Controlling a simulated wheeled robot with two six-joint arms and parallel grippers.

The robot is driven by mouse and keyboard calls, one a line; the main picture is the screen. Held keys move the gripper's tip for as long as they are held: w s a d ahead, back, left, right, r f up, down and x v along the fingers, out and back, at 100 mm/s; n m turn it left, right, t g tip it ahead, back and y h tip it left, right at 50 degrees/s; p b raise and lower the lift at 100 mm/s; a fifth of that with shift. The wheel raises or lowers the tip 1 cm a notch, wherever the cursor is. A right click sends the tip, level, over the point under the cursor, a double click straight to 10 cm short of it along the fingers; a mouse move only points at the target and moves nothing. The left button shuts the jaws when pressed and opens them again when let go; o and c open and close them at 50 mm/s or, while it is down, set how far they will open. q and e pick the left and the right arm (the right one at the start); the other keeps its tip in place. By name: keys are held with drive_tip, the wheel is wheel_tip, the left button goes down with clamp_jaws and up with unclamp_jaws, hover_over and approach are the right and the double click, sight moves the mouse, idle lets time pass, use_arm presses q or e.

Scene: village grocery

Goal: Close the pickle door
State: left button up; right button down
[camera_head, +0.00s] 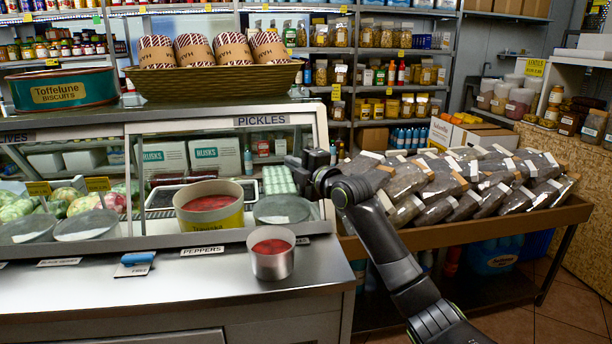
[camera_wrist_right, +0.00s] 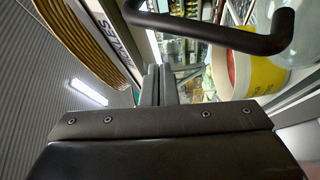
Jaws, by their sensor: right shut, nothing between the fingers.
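The pickle section of the glass counter case carries a PICKLES label (camera_head: 262,120) along its top rail. I cannot clearly tell how far its door stands open. My right gripper (camera_head: 299,165) is at the right end of this section, in front of the case. In the right wrist view, the fingers of my right gripper (camera_wrist_right: 158,85) are shut and empty. A dark bent bar (camera_wrist_right: 225,37), which looks like a door handle, crosses above them, apart from the fingertips. My left gripper is not in view.
A yellow pot (camera_head: 212,224) of red food stands in the pickle section. A small metal pot (camera_head: 272,262) stands on the steel counter (camera_head: 200,290). A rack of bagged goods (camera_head: 425,238) stands right.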

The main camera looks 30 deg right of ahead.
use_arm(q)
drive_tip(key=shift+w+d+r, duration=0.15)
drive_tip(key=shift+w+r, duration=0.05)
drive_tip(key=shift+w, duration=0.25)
use_arm(e)
drive_tip(key=v, duration=1)
